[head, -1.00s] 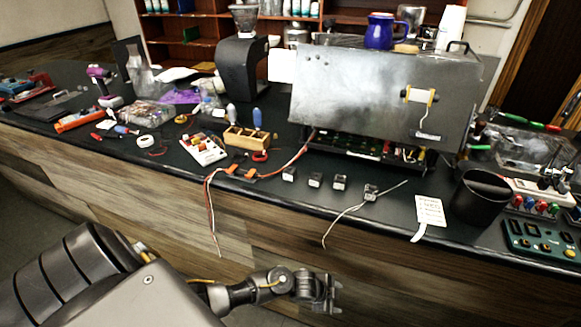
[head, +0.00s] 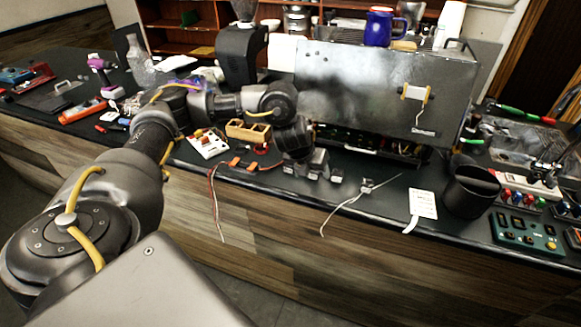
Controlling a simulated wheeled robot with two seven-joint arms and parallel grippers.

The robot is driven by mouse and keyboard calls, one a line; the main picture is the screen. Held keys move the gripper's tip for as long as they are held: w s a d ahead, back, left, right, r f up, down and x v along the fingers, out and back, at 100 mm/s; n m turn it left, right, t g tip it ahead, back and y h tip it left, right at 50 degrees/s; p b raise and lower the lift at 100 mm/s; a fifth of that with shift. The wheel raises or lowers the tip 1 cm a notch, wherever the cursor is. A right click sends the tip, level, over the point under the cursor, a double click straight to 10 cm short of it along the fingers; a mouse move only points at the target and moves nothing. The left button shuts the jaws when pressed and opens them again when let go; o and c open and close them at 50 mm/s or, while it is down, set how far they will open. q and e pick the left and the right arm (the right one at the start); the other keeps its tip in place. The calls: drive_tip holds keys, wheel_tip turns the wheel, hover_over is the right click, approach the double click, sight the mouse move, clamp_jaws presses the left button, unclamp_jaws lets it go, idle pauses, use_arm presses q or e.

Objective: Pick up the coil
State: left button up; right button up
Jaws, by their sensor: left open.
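Several small dark blocks with pale faces, which look like coils, stand in a row near the counter's front edge. One block (head: 337,177) stands clear to the right of my left gripper. Another (head: 367,186) has a pale cable lying across or attached to it. My left gripper (head: 306,166) points down over the left end of the row, open. Its jaws overlap the two leftmost blocks in the head view and partly hide them. I cannot tell whether it touches either one. My right gripper is not in view.
The metal-cased brewer (head: 375,85) stands close behind the row. A wooden box (head: 248,131) and a white tray (head: 208,143) lie to the left. A black cup (head: 470,192) and a paper tag (head: 423,203) are to the right. Red and white wires hang over the front edge.

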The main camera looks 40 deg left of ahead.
use_arm(q)
drive_tip(key=s+a+r+g+y, duration=0.15)
drive_tip(key=a+r, duration=0.35)
drive_tip(key=a, duration=0.5)
drive_tip(key=shift+y, duration=0.25)
drive_tip(key=x, duration=0.6)
drive_tip(key=shift+d, duration=0.1)
drive_tip(key=shift+w+f+p, duration=0.2)
drive_tip(key=shift+f+p, duration=0.15)
drive_tip(key=shift+p, duration=0.15)
drive_tip(key=p+x, duration=0.1)
drive_tip(key=x, duration=0.2)
drive_tip(key=shift+w+f, duration=0.25)
drive_tip(key=shift+f, duration=0.05)
drive_tip(key=shift+w+a+f, duration=0.15)
drive_tip(key=shift+a+f, duration=0.05)
drive_tip(key=shift+f, duration=0.1)
drive_tip(key=shift+t, duration=0.25)
drive_tip(key=shift+c, duration=0.2)
drive_tip(key=c, duration=1.1)
drive_tip(key=shift+o, duration=0.2)
